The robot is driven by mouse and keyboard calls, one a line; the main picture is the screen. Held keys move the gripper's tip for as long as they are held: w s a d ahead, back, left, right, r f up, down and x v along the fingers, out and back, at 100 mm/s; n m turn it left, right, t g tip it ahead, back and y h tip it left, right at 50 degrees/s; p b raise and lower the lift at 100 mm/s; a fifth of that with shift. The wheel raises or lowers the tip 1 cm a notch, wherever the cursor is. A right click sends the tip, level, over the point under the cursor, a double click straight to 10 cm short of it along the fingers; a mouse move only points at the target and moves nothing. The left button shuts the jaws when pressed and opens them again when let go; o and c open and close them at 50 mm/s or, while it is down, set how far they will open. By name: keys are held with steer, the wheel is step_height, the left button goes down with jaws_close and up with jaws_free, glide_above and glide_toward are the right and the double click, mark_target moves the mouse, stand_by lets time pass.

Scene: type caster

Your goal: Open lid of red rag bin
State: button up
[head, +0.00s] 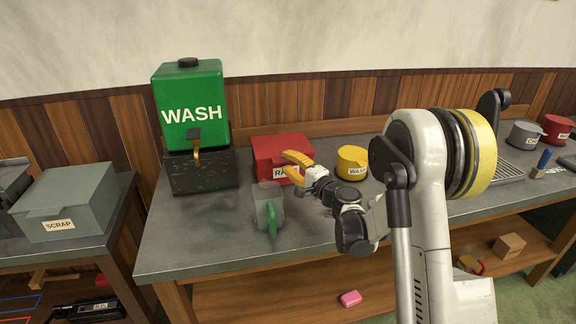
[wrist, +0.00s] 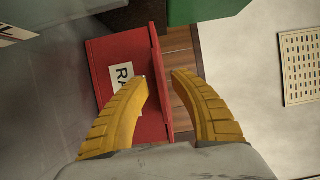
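The red rag bin (head: 268,147) stands on the grey workbench against the wooden back wall, right of the green WASH tank. Its lid looks closed in the head view. Its white label is partly hidden behind my gripper. My gripper (head: 284,161) is open and empty, right in front of the bin. In the wrist view, my gripper (wrist: 159,75) has one yellow finger over the bin's labelled front (wrist: 110,50) and the other beyond the red lid edge (wrist: 157,60). I cannot tell whether either finger touches the bin.
The green WASH tank (head: 188,90) on its black stand is left of the bin. A grey can with a green handle (head: 266,210) stands in front. A yellow container (head: 352,160) is to the right. A grey SCRAP box (head: 70,200) sits on the left table.

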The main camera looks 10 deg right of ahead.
steer(key=shift+w, duration=0.15)
jaws_close()
steer(key=shift+r, duration=0.2)
